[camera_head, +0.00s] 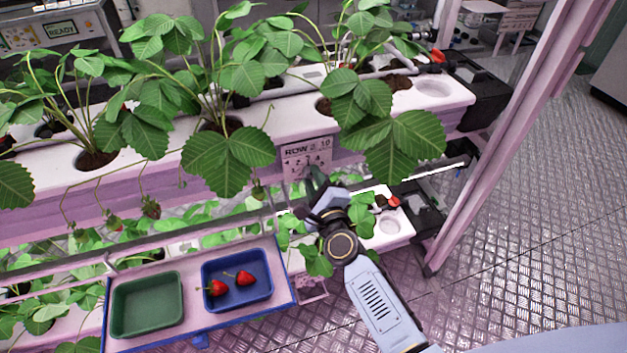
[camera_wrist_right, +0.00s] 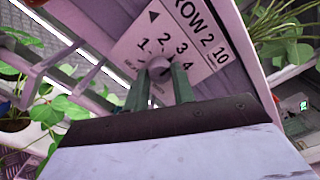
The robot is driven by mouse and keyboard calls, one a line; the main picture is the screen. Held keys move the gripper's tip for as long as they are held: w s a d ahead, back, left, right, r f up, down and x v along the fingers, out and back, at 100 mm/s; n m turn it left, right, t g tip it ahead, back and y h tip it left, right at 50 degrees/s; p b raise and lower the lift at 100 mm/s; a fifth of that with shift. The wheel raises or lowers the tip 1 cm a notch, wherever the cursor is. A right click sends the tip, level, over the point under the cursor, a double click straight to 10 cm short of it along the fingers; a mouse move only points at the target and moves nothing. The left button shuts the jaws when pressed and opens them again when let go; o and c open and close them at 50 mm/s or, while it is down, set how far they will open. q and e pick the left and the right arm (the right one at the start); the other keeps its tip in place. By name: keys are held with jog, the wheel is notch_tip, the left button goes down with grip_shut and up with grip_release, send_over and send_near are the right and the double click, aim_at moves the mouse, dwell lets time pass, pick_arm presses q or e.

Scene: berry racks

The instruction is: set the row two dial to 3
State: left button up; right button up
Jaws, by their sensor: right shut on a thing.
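The row two plate (camera_head: 306,152) is a pale label with printed numbers on the upper rack's front face. In the right wrist view the plate (camera_wrist_right: 203,50) reads "ROW 2 10", with a black triangle and the numbers 1 to 4 around the dial. My left gripper is not in view.
Strawberry plants hang over the rack (camera_head: 440,95), with leaves close to my right gripper. Below left, a tray holds a green bin (camera_head: 147,304) and a blue bin (camera_head: 237,297) with two strawberries. A pink post (camera_head: 500,145) stands right; open metal floor lies beyond.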

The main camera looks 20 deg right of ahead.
dwell(0.3)
jog(key=o, duration=1)
jog(key=s, duration=1.3)
jog(key=shift+s+d, duration=0.2)
jog(key=shift+f, duration=0.1)
jog(key=s+f+n+g+y, duration=0.1)
jog(key=s+f+n+g, duration=0.3)
jog(key=f, duration=0.5)
jog(key=s+f+n+g, duration=0.1)
jog(key=s+f+n, duration=0.3)
jog(key=f, duration=0.5)
jog(key=s+f+n+g+y, duration=0.1)
jog(key=s+f+n+g, duration=0.2)
jog(key=f+n, duration=0.45)
jog(key=s+d+f+n+g+h, duration=0.1)
jog(key=s+d+f+n+g, duration=0.2)
jog(key=s+f, duration=0.3)
jog(key=s+d+f+n+g, duration=0.3)
jog(key=s+f+n, duration=0.1)
jog(key=s, duration=0.7)
jog(key=s+d+f+n+g+h, duration=0.1)
jog(key=s+d+f+n+g, duration=0.2)
jog(key=s+f, duration=0.4)
jog(key=shift+s+d+f+n+h, duration=0.1)
jog(key=shift+s+f+n+h, duration=0.05)
jog(key=shift+s, duration=0.3)
jog(key=shift+s+f+n+h, duration=0.1)
jog(key=shift+s+f+h, duration=0.05)
jog(key=shift+s, duration=0.25)
